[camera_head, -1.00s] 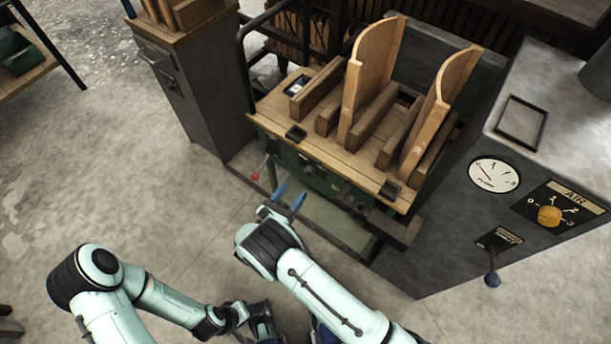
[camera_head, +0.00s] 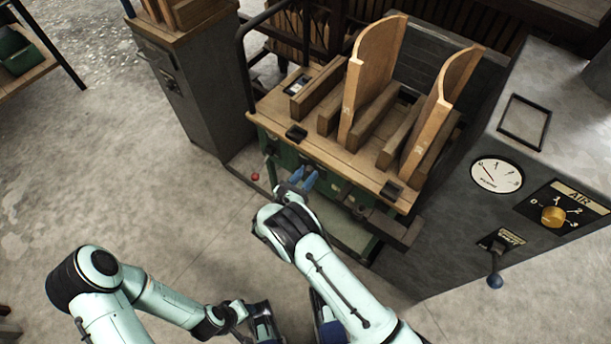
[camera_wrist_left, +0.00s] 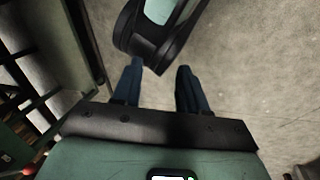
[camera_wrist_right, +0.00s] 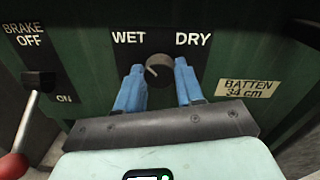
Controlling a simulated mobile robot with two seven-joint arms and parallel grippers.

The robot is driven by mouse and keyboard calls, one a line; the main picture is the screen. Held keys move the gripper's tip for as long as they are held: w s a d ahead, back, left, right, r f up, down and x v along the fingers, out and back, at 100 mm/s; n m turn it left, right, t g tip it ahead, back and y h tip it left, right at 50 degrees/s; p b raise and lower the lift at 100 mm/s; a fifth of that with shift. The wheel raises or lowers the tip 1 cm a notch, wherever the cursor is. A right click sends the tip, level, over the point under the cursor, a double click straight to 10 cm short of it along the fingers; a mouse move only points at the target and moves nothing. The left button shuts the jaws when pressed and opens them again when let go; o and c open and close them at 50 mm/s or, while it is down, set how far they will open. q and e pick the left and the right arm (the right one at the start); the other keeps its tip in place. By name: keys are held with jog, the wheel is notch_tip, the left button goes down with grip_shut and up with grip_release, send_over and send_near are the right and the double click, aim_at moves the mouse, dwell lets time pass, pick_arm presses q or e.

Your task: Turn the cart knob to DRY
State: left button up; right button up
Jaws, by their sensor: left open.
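The cart (camera_head: 340,158) has a wooden top and a dark green front panel. In the right wrist view the round dark knob (camera_wrist_right: 158,68) sits between the words WET (camera_wrist_right: 129,38) and DRY (camera_wrist_right: 193,39). A light mark shows on the knob's left side. My right gripper (camera_wrist_right: 159,70) is open, its blue fingers on either side of the knob in the picture; whether they touch it I cannot tell. In the head view my right gripper (camera_head: 303,179) is at the cart's front panel. My left gripper (camera_wrist_left: 156,68) is open and empty, low over the floor.
A BRAKE lever (camera_wrist_right: 28,122) with a red ball end is left of the knob. A BATTEN label (camera_wrist_right: 248,89) is to its right. A grey cabinet with an AIR dial (camera_head: 553,215) and lever (camera_head: 495,278) stands right. Floor at left is clear.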

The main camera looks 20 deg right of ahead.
pick_arm(q)
jog(key=shift+w+f, duration=0.1)
pick_arm(e)
jog(key=m+b, duration=0.1)
jog(key=m, duration=0.2)
jog(key=shift+f+m, duration=0.15)
jog(key=shift+m, duration=0.25)
jog(key=m+b, duration=0.1)
jog(key=m, duration=0.4)
jog(key=shift+a+b, duration=0.1)
jog(key=shift+b, duration=0.2)
jog(key=m, duration=0.5)
jog(key=shift+h+b, duration=0.35)
jog(key=shift+h, duration=0.05)
pick_arm(q)
jog(key=w+a+f+t, duration=0.2)
jog(key=w+f, duration=0.2)
jog(key=w, duration=0.1)
jog(key=shift+w+a+y, duration=0.15)
jog(key=shift+a+y, duration=0.25)
pick_arm(e)
jog(key=m, duration=0.4)
jog(key=shift+m, duration=0.5)
jog(key=o, duration=1)
jog(key=shift+o, duration=0.2)
